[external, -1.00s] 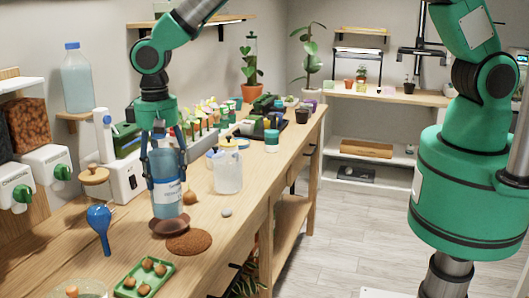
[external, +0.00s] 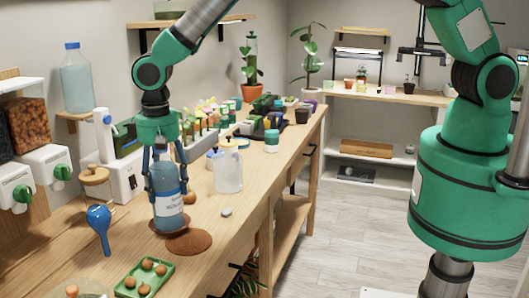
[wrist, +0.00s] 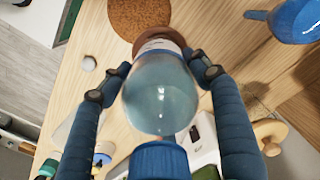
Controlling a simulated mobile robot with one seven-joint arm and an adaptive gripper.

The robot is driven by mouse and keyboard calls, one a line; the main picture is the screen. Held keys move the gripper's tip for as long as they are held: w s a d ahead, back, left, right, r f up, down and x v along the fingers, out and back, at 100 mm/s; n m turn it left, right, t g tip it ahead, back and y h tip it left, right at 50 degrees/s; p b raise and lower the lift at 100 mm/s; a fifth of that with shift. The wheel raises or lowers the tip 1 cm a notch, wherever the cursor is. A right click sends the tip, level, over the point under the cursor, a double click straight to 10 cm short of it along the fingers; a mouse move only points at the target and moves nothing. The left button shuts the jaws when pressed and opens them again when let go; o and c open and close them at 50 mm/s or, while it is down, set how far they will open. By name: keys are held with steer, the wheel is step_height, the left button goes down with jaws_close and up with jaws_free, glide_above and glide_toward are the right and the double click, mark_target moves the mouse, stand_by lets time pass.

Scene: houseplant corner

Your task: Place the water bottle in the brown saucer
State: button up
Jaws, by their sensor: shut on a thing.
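The water bottle (external: 169,207) is clear with bluish water and a white and blue label. My gripper (external: 167,175) is shut on it from above, with one finger on each side. The bottle is close to upright, with its base at the brown saucer (external: 160,235) on the wooden bench. The base hides most of the saucer; I cannot tell whether it rests fully on it. In the wrist view, the bottle (wrist: 160,95) sits between the fingers, its blue cap toward the camera, and hides most of the saucer.
A round cork mat (external: 190,243) lies just in front of the saucer. A grey pebble (external: 226,212) lies near the bench edge.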

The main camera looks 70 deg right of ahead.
steer(key=shift+w, duration=0.1)
steer(key=o, duration=2)
steer(key=shift+f, duration=0.1)
steer(key=shift+c, duration=0.2)
step_height(320, 180, up, 13)
steer(key=shift+f, duration=0.1)
